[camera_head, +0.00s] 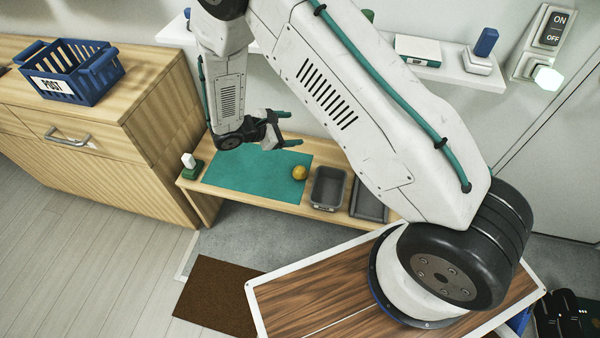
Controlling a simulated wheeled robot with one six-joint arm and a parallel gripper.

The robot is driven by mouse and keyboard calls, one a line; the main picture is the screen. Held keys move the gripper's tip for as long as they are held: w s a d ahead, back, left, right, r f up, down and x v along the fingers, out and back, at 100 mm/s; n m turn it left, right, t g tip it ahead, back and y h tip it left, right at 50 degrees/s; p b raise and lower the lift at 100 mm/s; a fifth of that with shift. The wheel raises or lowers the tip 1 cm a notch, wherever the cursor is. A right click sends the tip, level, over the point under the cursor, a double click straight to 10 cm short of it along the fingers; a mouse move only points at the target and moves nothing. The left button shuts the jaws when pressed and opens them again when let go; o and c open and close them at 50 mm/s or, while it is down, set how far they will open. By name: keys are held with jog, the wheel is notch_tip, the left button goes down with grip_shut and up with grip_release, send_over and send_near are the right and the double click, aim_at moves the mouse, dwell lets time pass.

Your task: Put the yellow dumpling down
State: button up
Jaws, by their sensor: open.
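The yellow dumpling (299,173) is a small round yellow thing. It rests at the right end of the teal mat (245,178), which lies on a low wooden bench (297,208). My gripper (285,129) is above the back edge of the mat, up and slightly left of the dumpling. Its teal-tipped fingers are apart, point to the right and hold nothing. A clear gap shows between the fingers and the dumpling in the picture.
Right of the mat stand a grey bin (328,189) and a dark tray (369,200). A white-and-green item (190,165) stands at the bench's left end. A wooden cabinet (100,130) bears a blue POST basket (75,75). A white wall shelf (450,66) is behind my arm.

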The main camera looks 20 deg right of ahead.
notch_tip(320, 180, down, 14)
jog(key=s+a+n+t, duration=0.1)
jog(key=a+n+t, duration=0.2)
jog(key=n, duration=0.2)
jog(key=n+t, duration=0.2)
jog(key=n, duration=0.1)
send_near(296, 176)
jog(key=shift+w+d+y, duration=0.1)
jog(key=shift+d+y, duration=0.1)
jog(key=shift+d, duration=0.4)
jog(key=shift+w+d+y, duration=0.15)
jog(key=shift+d+y, duration=0.05)
jog(key=shift+d, duration=0.35)
jog(key=shift+d+f, duration=0.15)
jog(key=shift+f, duration=0.15)
jog(key=x, duration=0.7)
jog(key=shift+w+f, duration=0.1)
jog(key=shift+w, duration=0.3)
jog(key=c, duration=1.2)
